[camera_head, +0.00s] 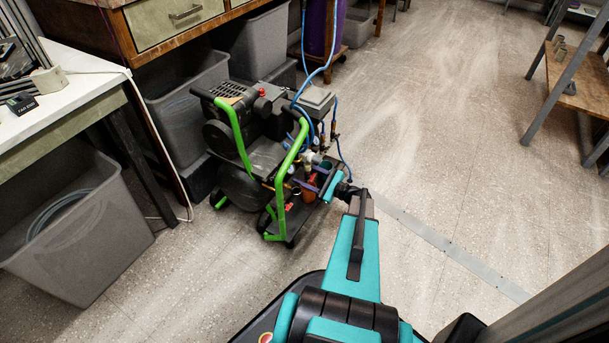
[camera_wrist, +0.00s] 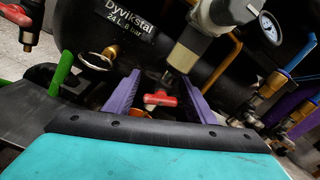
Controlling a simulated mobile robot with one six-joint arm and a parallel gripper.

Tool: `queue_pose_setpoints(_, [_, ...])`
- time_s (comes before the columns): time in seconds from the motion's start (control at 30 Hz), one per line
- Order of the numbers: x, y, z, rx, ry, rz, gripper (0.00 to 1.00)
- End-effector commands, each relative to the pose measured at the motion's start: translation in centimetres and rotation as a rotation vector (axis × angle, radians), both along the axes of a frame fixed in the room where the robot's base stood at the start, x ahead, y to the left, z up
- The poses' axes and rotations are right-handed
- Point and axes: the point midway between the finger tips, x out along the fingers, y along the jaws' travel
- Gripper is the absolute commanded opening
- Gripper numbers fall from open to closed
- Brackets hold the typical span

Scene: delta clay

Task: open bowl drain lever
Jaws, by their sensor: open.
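The red drain lever (camera_wrist: 160,99) sits below the grey and white filter bowl (camera_wrist: 190,48) in the wrist view. My gripper (camera_wrist: 158,82) is open, with one purple finger on each side of the lever. A gap shows between the lever and each finger. The lever lies crosswise in the picture. In the head view the compressor (camera_head: 245,155) is black with green handles, and my gripper (camera_head: 311,184) is at its right side among the fittings. The lever itself cannot be made out there.
The black tank (camera_wrist: 120,35), a brass fitting (camera_wrist: 97,60), a pressure gauge (camera_wrist: 269,26) and brass valves crowd around my gripper. Another red handle (camera_wrist: 14,13) shows at upper left. Grey bins (camera_head: 75,235) and a workbench (camera_head: 75,95) stand left.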

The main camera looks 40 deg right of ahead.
Motion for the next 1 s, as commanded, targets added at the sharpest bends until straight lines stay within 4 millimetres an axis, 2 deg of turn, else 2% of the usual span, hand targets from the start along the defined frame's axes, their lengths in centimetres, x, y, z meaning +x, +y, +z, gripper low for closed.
queue_pose_setpoints(0.17, [-0.1, -0.1, 0.0, 0.000, 0.000, -0.001, 0.50])
queue_pose_setpoints(0.37, [-1.3, -0.4, 0.2, 0.000, 0.000, -0.002, 0.50])
queue_pose_setpoints(1.0, [-9.7, -2.5, 0.2, 0.001, 0.000, -0.002, 0.50])
